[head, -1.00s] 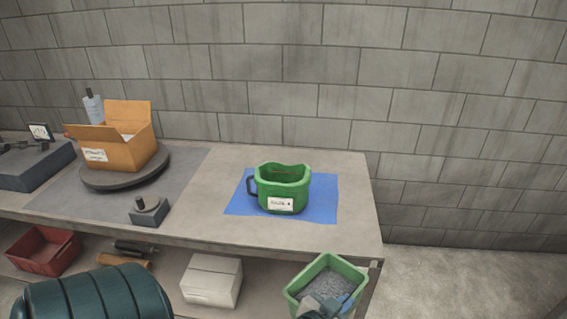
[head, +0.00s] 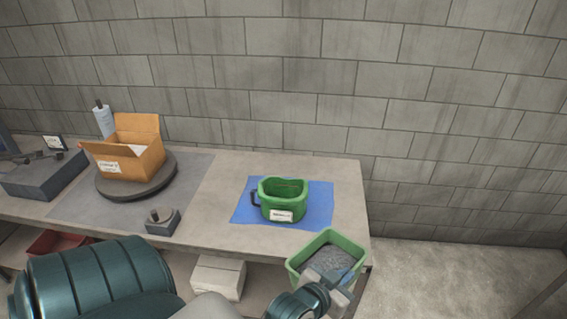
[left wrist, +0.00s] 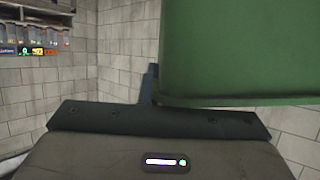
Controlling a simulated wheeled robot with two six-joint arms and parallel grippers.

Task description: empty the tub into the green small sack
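The green tub (head: 349,244) is a square-rimmed container with loose grey granular material (head: 327,262) in it. It is roughly upright at the table's front right corner. My left gripper (head: 345,284) is shut on its near side wall. In the left wrist view the tub's green wall (left wrist: 240,55) fills the upper right, with one dark blue finger (left wrist: 150,85) beside it. The green small sack (head: 284,201) stands open-topped on a blue mat (head: 321,207), with a dark side handle and a white label. It is behind and left of the tub. My right gripper is not in view.
A cardboard box (head: 134,160) stands on a round dark turntable (head: 126,190) at the left. A small dark block (head: 162,224) sits near the table's front edge. A white box (head: 218,279) and red bin (head: 56,242) are below. The table around the mat is clear.

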